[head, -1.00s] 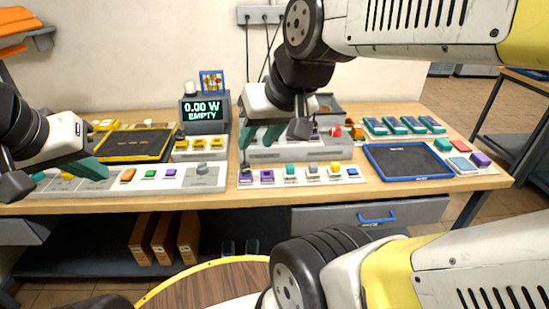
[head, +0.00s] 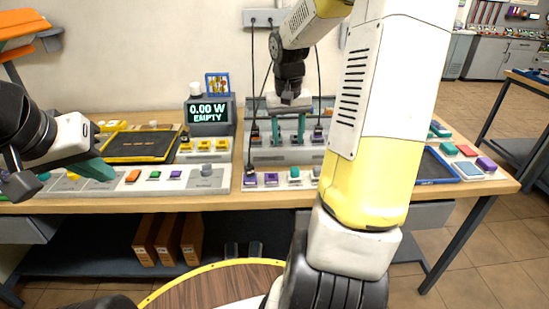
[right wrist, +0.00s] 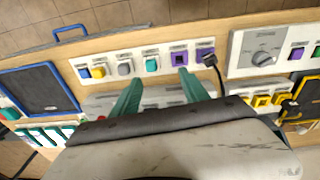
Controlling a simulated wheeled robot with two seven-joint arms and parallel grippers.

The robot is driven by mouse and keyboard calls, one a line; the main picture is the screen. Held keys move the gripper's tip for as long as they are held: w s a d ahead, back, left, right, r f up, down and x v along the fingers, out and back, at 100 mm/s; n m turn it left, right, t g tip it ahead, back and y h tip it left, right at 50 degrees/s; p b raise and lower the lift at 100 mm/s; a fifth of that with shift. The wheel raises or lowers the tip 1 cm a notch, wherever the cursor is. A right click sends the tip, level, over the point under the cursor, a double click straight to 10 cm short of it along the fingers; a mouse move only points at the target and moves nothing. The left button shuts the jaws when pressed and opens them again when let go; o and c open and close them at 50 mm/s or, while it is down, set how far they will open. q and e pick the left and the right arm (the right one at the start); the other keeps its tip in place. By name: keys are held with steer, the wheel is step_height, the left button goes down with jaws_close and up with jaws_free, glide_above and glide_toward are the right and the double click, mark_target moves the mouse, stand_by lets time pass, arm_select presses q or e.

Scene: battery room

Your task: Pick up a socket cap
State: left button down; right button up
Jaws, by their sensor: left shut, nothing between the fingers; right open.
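A pale socket strip (head: 283,187) lies along the bench's front edge. In the head view it shows two purple pieces and a teal cap (head: 295,172); my right arm hides the rest. The right wrist view shows the teal cap (right wrist: 151,64), a grey one (right wrist: 125,68), a yellow one (right wrist: 98,72) and a purple one (right wrist: 179,58). I cannot tell which are socket caps. My right gripper (head: 288,140) is open and empty, behind and above the strip; its fingers (right wrist: 160,77) point towards the teal cap. My left gripper (head: 108,175) is shut and empty at the left, over the bench.
A switch panel (head: 190,183) with a grey knob lies left of the strip. A display (head: 208,114) reads "0.00 W EMPTY". Black cables hang from a wall outlet (head: 262,18) down to the units behind. A blue-rimmed tray (right wrist: 75,84) lies beyond the strip's other end.

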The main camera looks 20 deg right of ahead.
steer(key=m, duration=0.1)
glide_above(295, 168)
steer(key=shift+g+y, duration=0.3)
steer(key=shift+g, duration=0.1)
steer(key=f, duration=0.5)
steer(key=shift+w+f, duration=0.2)
steer(key=shift+f, duration=0.2)
steer(key=f, duration=0.7)
steer(key=shift+s+f, duration=0.3)
jaws_close()
